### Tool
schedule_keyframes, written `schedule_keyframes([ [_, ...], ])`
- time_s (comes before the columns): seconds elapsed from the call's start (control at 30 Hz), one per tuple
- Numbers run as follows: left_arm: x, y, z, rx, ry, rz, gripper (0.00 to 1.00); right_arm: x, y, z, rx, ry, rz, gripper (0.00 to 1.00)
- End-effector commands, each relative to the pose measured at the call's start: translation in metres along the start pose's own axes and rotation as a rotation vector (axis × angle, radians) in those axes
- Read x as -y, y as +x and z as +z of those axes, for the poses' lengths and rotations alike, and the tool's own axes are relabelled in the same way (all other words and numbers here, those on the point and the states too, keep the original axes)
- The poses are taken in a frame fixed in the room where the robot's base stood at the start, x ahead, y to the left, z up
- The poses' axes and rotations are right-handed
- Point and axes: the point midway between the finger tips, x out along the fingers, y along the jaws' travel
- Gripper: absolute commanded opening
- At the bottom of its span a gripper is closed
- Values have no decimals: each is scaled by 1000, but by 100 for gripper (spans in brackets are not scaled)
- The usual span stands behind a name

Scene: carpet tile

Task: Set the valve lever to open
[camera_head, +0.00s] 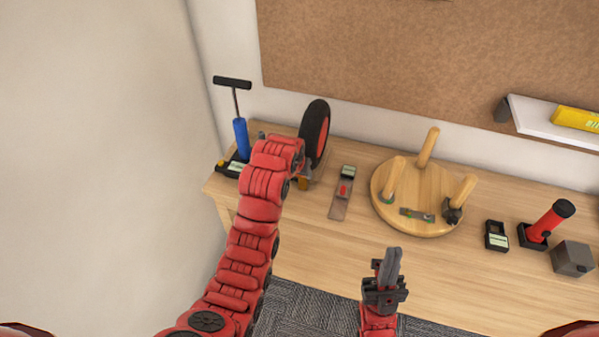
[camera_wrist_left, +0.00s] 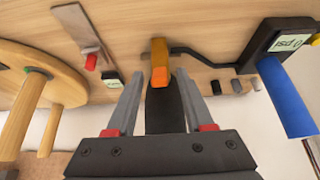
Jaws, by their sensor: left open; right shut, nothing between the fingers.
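An orange lever (camera_wrist_left: 160,77) shows in the left wrist view, against a brass-coloured block (camera_wrist_left: 158,50) with a black hose joined to it. I take it for the valve lever; its setting is not clear. The brass block (camera_head: 303,184) shows in the head view below the black wheel (camera_head: 315,132). My left gripper (camera_wrist_left: 161,79) is open, its fingers on either side of the lever's line, with contact not visible. My right gripper (camera_head: 393,262) is shut and empty, near the table's front.
A blue pump (camera_head: 241,138) with a gauge stands at the table's left end. A flat plate (camera_head: 339,205) with a red part lies right of the wheel. An upturned wooden stool (camera_head: 430,222), a black meter (camera_head: 496,236) and a red cylinder (camera_head: 551,220) stand further right. The front middle table is clear.

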Motion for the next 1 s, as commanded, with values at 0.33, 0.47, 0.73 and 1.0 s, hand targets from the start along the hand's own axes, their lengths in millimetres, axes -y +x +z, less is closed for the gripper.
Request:
schedule_keyframes([
  [0.33, 0, -38, -2, -4, 0, 0, 52, 0, -3, 1, 0, 0, 0, 0],
  [0.47, 1, -74, -4, 3, 0, -1, 52, -2, 33, -6, -1, 0, 0, 0],
  [0.73, 0, -112, -4, 4, 1, 0, 52, -4, 86, -15, 0, 0, 0, 0],
  [1.0, 0, -152, -4, 4, 0, -1, 52, -7, 135, -23, 0, 0, 0, 0],
])
